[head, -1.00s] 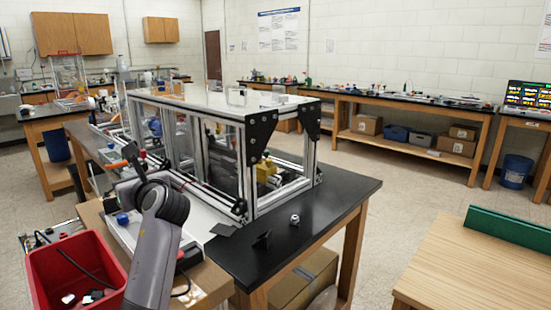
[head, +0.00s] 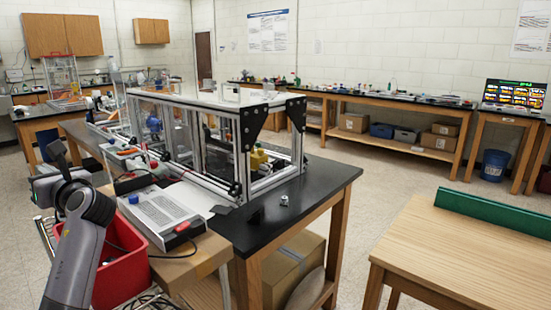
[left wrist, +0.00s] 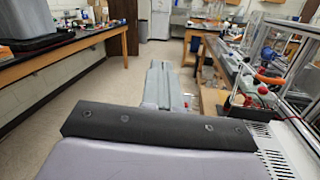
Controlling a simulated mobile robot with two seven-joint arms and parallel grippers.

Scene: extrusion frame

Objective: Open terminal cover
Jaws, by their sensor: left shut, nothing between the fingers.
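A flat light-grey unit (head: 160,210) with slotted vents lies at the left front of the black-topped bench, with a red part (head: 183,227) at its near right corner. Its vented edge also shows at the right of the left wrist view (left wrist: 280,160). I cannot make out which piece is the terminal cover. My left gripper (left wrist: 160,68) is shut and empty, with its fingers pointing ahead in the left wrist view. In the head view my left arm stands left of the unit, apart from it, above a red bin; its fingertips are unclear there. My right gripper is not in view.
The aluminium extrusion frame (head: 248,175) stands on the black bench (head: 320,180) behind the unit. A red bin (head: 125,278) sits below my left arm. A wooden table (head: 470,250) with a green strip is at the right. Open floor lies between the tables.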

